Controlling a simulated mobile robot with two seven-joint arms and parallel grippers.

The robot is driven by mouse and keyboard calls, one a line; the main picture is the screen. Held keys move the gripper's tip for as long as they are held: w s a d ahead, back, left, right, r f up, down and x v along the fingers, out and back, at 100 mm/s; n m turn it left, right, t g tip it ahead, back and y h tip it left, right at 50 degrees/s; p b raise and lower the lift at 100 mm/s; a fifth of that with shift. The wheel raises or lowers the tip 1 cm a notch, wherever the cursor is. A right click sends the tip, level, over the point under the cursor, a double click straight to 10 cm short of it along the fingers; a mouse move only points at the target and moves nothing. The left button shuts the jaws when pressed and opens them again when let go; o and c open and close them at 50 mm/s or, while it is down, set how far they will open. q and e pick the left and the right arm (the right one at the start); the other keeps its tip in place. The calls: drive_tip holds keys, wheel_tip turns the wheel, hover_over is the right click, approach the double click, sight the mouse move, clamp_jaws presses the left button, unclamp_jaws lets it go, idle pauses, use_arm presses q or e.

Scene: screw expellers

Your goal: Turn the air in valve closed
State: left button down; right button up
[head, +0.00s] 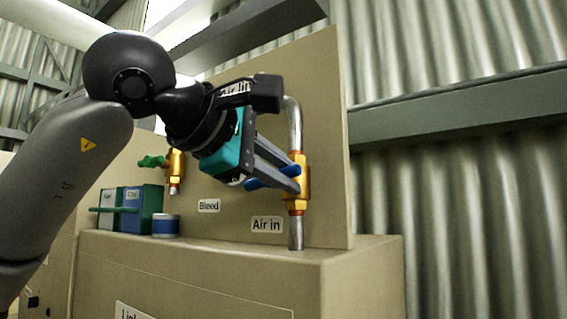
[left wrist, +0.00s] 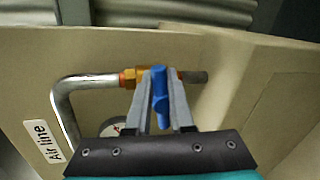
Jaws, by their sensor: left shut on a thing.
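The air in valve is a brass body (head: 299,184) on a vertical grey pipe at the right of the beige panel, above the "Air in" label (head: 267,224). Its blue handle (head: 262,182) sticks out to the left of the body. My left gripper (head: 290,181) is shut on the blue handle from the left. In the left wrist view the blue handle (left wrist: 160,98) lies between the two grey fingers, with the brass body (left wrist: 137,77) behind the fingertips. My right gripper is not in view.
A green-handled bleed valve (head: 175,168) is on the panel further left, above the "Bleed" label (head: 208,205). Green and blue boxes (head: 132,208) and a blue-white roll (head: 166,225) stand on the ledge. A gauge (left wrist: 113,127) shows partly behind my left gripper.

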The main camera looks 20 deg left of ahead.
use_arm(q)
drive_tip(key=shift+f+m+y, duration=0.2)
drive_tip(key=shift+m+y, duration=0.1)
drive_tip(key=shift+m, duration=0.5)
drive_tip(key=c, duration=0.8)
unclamp_jaws()
drive_tip(key=shift+s, duration=0.1)
drive_tip(key=b+v, duration=0.2)
drive_tip(key=v, duration=1.3)
drive_tip(key=shift+s+f, duration=0.15)
drive_tip(key=shift+d, duration=0.1)
